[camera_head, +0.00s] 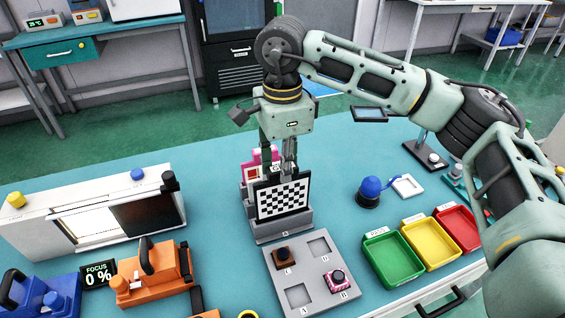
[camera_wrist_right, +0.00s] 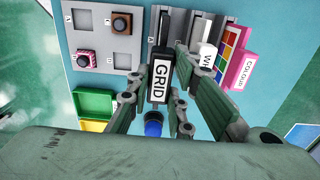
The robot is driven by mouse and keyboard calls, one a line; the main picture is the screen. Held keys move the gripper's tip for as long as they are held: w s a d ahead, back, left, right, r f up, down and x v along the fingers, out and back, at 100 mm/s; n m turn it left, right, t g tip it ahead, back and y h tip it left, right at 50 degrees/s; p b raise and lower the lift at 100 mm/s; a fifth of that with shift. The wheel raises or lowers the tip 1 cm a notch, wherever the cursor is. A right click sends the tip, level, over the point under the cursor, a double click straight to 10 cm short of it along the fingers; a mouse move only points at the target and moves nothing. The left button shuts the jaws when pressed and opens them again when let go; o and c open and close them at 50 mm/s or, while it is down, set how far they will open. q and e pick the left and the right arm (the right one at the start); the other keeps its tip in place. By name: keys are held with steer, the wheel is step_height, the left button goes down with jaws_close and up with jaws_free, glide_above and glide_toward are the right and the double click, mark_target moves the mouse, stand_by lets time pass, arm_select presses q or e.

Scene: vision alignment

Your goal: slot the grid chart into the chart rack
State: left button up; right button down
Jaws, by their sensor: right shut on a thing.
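The grid chart, a black-and-white checkerboard panel (camera_head: 283,199), stands upright at the front of the grey chart rack (camera_head: 262,232). Its black top with the GRID label shows in the right wrist view (camera_wrist_right: 160,78). My right gripper (camera_head: 278,168) is above the chart, pointing down, shut on its top part; the fingers also show in the right wrist view (camera_wrist_right: 166,85). I cannot tell whether the chart's lower edge is inside a slot. Behind it are a pink colour chart (camera_wrist_right: 237,60) and a partly hidden white chart (camera_wrist_right: 207,50). My left gripper is out of view.
A grey tray (camera_head: 318,256) with dark and pink blocks lies in front of the rack. Green (camera_head: 392,260), yellow (camera_head: 431,244) and red (camera_head: 458,229) bins stand to the right. A blue-domed device (camera_head: 370,188) is near them. A white lightbox (camera_head: 45,215) stands left.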

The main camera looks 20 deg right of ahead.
steer(key=shift+f+b, duration=1.4)
steer(key=shift+f, duration=0.65)
steer(key=shift+f+b, duration=0.25)
steer(key=shift+b, duration=0.1)
steer(key=shift+f, duration=0.2)
steer(key=shift+f+b, duration=0.3)
steer(key=shift+b, duration=0.1)
steer(key=c, duration=1.5)
jaws_free()
steer(key=shift+r, duration=0.2)
step_height(320, 180, up, 8)
steer(key=shift+f, duration=0.1)
